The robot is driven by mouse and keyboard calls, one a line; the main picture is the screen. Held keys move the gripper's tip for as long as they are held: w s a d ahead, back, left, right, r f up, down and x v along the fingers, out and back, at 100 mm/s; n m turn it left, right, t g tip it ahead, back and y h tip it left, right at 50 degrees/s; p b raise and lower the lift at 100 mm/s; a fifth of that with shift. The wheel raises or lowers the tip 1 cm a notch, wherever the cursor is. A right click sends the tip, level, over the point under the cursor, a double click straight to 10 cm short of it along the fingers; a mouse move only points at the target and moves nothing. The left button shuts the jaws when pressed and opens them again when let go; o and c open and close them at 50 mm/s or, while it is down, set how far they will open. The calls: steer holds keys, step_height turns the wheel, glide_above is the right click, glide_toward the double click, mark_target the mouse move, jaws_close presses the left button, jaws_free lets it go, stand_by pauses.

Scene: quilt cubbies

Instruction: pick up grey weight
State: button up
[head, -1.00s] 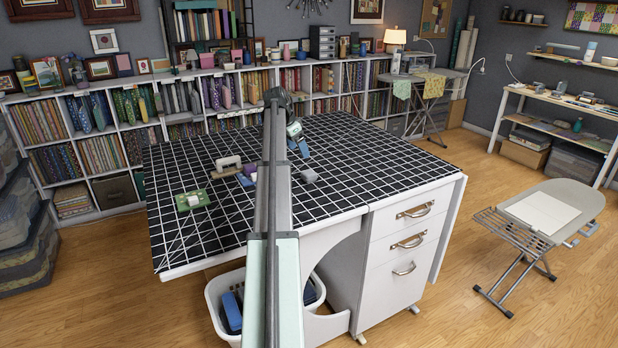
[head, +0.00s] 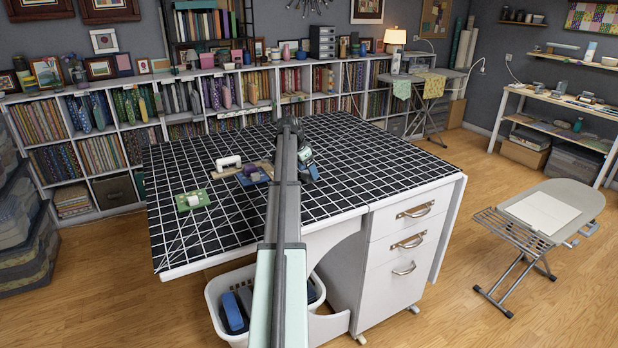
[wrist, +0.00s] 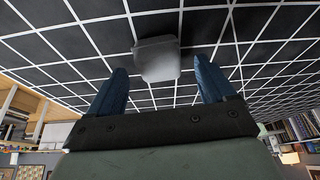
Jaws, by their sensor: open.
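The grey weight (wrist: 157,60) is a small block with a pale grey face and a darker top edge. In the wrist view it sits on the black gridded table top (wrist: 85,45), between the lines of my two blue fingers. My gripper (wrist: 160,68) is open, with a finger to each side of the weight and gaps to both. I cannot tell how far the fingers reach along it. In the head view my gripper (head: 309,172) is low over the right part of the table top (head: 385,165), and the weight is hidden behind it.
A green mat with a pale block (head: 193,200), a white handled item (head: 228,162) and a purple-blue item (head: 250,176) lie left of my arm. A white basket (head: 213,300) stands below the table's front. The right side of the table top is clear.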

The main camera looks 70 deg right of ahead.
steer(key=shift+x, duration=1.15)
steer(key=c, duration=1.3)
